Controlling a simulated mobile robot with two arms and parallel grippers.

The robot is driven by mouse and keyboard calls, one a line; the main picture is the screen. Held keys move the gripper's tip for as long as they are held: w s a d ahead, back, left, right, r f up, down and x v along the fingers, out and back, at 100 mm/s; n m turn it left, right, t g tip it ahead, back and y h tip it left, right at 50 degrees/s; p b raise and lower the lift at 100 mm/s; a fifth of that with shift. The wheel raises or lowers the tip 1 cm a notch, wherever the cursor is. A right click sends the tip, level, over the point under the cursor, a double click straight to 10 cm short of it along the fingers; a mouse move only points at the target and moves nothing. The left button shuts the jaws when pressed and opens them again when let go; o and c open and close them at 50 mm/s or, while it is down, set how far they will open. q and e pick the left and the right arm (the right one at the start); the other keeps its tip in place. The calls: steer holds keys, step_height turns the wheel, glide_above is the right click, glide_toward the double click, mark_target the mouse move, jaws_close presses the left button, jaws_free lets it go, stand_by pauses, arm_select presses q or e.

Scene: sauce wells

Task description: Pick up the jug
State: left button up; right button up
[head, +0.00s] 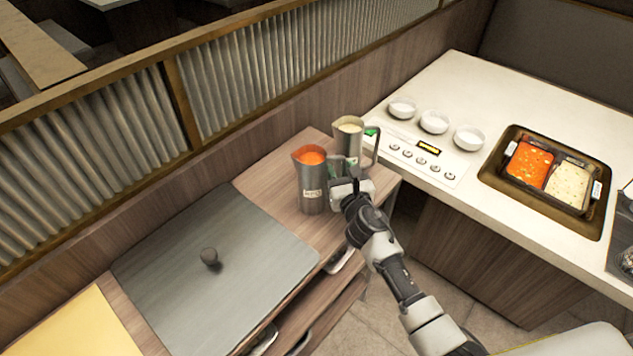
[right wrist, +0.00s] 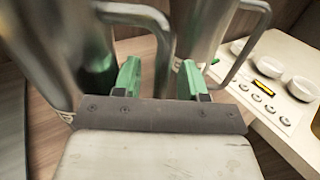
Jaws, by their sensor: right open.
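Two steel jugs stand side by side on the wooden counter. The nearer jug (head: 313,190) holds orange-red sauce and has a label; the farther jug (head: 347,145) holds a cream-coloured sauce. My right gripper (head: 347,183) is open at the right side of the nearer jug. In the right wrist view, the nearer jug (right wrist: 50,50) fills the left, and its handle (right wrist: 163,65) runs down between my green-padded fingers (right wrist: 160,82). I cannot tell whether they touch it. The farther jug (right wrist: 200,30) stands just beyond, its handle to the right. My left gripper is not in view.
A grey lid with a round knob (head: 209,256) covers the counter at left. A white counter (head: 440,85) at right carries several small white bowls (head: 434,121), a control panel and a sunken tray (head: 487,172) of sauces. A ribbed partition stands behind the jugs.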

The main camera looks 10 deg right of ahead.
steer(key=shift+w, duration=0.2)
jaws_close()
steer(key=shift+r, duration=0.1)
steer(key=shift+r, duration=0.1)
